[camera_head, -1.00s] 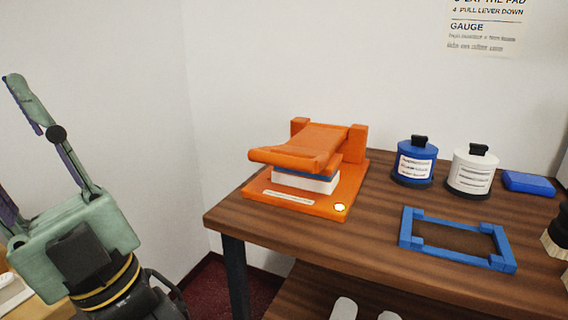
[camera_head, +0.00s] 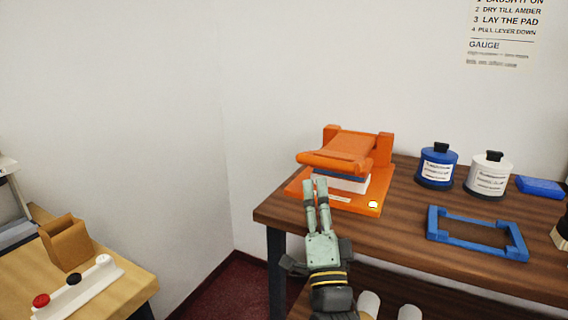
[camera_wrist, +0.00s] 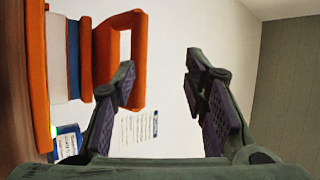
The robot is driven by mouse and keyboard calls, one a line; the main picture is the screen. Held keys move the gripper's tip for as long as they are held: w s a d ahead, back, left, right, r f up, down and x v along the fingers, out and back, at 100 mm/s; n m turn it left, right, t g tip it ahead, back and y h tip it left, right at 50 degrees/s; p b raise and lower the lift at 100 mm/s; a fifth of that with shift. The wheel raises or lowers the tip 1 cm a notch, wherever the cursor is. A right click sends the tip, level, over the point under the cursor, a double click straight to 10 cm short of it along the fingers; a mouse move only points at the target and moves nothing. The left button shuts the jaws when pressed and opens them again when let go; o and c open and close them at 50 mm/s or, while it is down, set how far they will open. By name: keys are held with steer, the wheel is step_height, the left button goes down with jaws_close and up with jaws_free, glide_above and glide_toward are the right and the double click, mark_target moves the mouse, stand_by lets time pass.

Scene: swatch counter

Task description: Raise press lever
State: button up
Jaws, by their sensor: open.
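The orange press (camera_head: 380,180) stands on the dark wooden counter at its left end. Its lever (camera_head: 340,156) lies low over a white block with a blue layer (camera_head: 344,182). My gripper (camera_head: 314,183) is in front of the press's left front corner, fingers pointing toward it. In the wrist view my gripper (camera_wrist: 160,72) is open with nothing between its fingers. The lever (camera_wrist: 104,50) shows there as an orange frame, with the left finger overlapping its lower edge. I cannot tell whether they touch. The blue layer and white block show left of it.
A blue jar (camera_head: 437,168) and a white jar (camera_head: 489,176) stand right of the press. A blue frame (camera_head: 470,247) lies at the counter's front, and a blue pad (camera_head: 541,187) farther right. A light wooden table (camera_head: 135,283) is at lower left.

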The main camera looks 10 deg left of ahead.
mark_target(327, 168)
steer(key=shift+m+h, duration=0.9)
steer(key=w+r+p, duration=0.1)
steer(key=w, duration=0.2)
steer(key=w+r+p, duration=0.1)
steer(key=w, duration=0.2)
steer(key=w+d+r+p, duration=0.1)
steer(key=w, duration=0.2)
steer(key=shift+w+r+p, duration=0.25)
steer(key=shift+p, duration=0.15)
steer(key=shift+c, duration=0.2)
jaws_close()
